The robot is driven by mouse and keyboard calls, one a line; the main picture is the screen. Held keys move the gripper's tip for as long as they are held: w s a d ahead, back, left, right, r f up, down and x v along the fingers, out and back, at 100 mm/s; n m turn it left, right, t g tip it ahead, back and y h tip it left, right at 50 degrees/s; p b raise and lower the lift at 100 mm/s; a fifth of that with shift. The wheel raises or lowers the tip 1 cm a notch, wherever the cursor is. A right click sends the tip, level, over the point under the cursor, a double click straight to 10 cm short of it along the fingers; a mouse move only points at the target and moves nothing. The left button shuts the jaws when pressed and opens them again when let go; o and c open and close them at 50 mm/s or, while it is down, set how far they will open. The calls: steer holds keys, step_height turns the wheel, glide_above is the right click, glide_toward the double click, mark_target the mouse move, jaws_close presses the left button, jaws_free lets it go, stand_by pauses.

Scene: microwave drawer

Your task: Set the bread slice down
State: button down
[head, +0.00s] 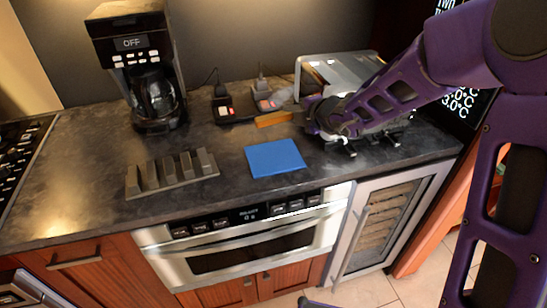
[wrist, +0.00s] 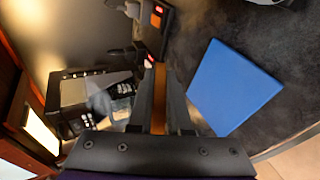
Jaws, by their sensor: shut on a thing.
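The bread slice (head: 273,118) shows as a thin orange-brown strip at the left end of my gripper (head: 303,112) in the head view. In the wrist view the bread slice (wrist: 160,88) stands edge-on between the two dark fingers of my gripper (wrist: 161,80), which is shut on it. The slice is over the back part of the counter, behind a flat blue board (head: 275,158). The blue board (wrist: 232,85) lies to the right of the fingers in the wrist view, apart from the slice. I cannot tell whether the slice touches the counter.
A coffee maker (head: 143,65) stands at the back left, and a slotted grey rack (head: 172,174) at the front left. A silver appliance (head: 330,68) is behind my gripper. Small dark devices (head: 223,106) stand near the wall. Counter between rack and coffee maker is clear.

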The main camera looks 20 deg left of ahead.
step_height(320, 180, down, 8)
steer(key=b, duration=0.7)
steer(key=shift+f, duration=0.25)
steer(key=c, duration=1)
jaws_free()
steer(key=shift+r, duration=0.1)
steer(key=p+v, duration=0.4)
steer(key=v, duration=0.2)
steer(key=shift+s+d+r, duration=0.2)
steer(key=shift+r, duration=0.1)
steer(key=shift+s+d+r, duration=0.1)
steer(key=shift+s+d, duration=0.3)
steer(key=shift+s, duration=0.05)
steer(key=shift+r+p, duration=0.1)
steer(key=shift+p, duration=0.2)
